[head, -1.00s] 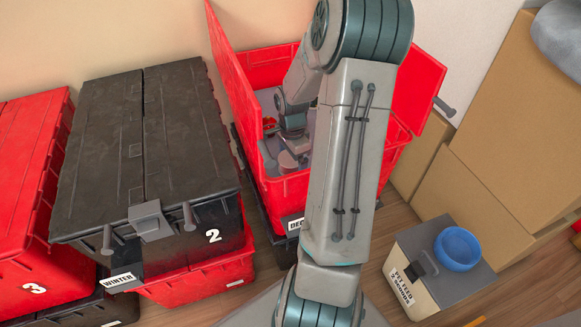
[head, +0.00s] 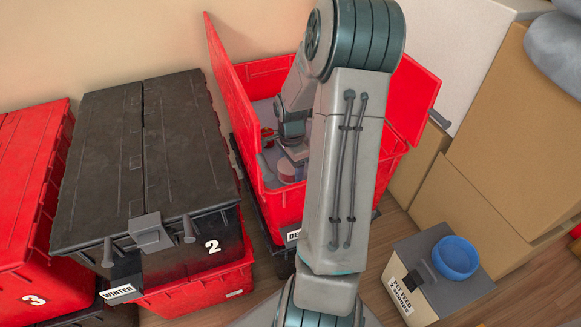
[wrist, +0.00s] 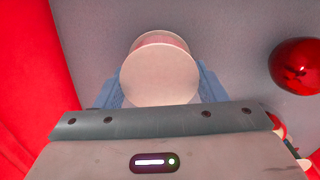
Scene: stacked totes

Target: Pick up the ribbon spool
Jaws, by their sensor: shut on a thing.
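The ribbon spool (wrist: 159,76) has pale round end discs and a pinkish band between them. In the wrist view it sits between the blue fingers of my gripper (wrist: 160,88), which is shut on it. In the head view the spool (head: 287,171) is small and partly hidden, low inside the open red tote (head: 277,205) with my gripper at it. I cannot tell whether the spool still touches the tote's grey floor.
A shiny red ball (wrist: 297,66) lies right of the spool in the wrist view. The tote's red wall (wrist: 45,60) is close on the left. A black tote (head: 150,165) stands left, and a pet feed box (head: 420,285) with a blue bowl (head: 456,257) stands right.

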